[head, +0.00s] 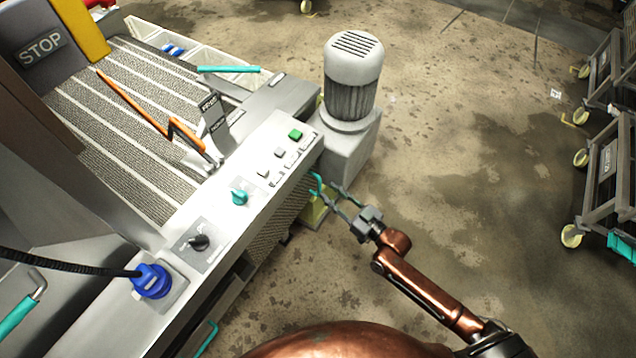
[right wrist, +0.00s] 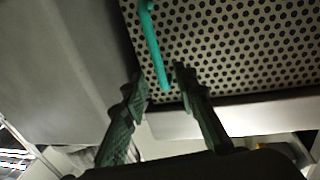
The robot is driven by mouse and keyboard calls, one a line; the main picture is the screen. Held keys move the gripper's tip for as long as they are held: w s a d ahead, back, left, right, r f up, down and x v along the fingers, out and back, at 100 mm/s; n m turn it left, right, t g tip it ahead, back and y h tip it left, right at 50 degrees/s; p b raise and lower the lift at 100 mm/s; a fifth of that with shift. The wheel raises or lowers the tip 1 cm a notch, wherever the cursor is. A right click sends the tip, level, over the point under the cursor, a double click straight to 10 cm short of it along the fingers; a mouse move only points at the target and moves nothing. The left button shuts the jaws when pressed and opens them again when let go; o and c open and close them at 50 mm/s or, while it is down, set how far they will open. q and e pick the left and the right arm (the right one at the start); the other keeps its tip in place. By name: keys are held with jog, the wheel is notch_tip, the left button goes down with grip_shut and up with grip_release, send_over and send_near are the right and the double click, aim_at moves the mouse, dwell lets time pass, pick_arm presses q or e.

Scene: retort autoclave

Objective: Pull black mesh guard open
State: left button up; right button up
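The black mesh guard (head: 278,228) is a perforated panel on the side of the machine, below the control panel. It fills the upper right of the right wrist view (right wrist: 235,45). A teal handle (head: 317,184) sits near the guard's far end and also shows in the right wrist view (right wrist: 154,45). My right gripper (head: 334,198) is open at the handle. In the right wrist view its fingertips (right wrist: 158,82) lie on either side of the handle's end, with gaps visible. I cannot tell how deep the handle sits between them. My left gripper is not in view.
A grey motor (head: 352,75) stands just beyond the guard's far end. The control panel (head: 250,175) with buttons and knobs lies above the guard. Another teal handle (head: 207,338) is lower on the machine. Wheeled carts (head: 605,170) stand at the right; the floor between is clear.

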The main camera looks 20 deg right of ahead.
aim_at(319, 183)
jog(key=shift+b+x, duration=0.6)
jog(key=shift+x, duration=2.35)
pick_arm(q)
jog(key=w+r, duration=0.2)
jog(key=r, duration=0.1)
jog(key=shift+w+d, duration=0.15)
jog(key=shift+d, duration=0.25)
pick_arm(e)
jog(key=shift+d, duration=0.1)
jog(key=shift+f, duration=0.1)
jog(key=shift+c, duration=0.3)
grip_shut()
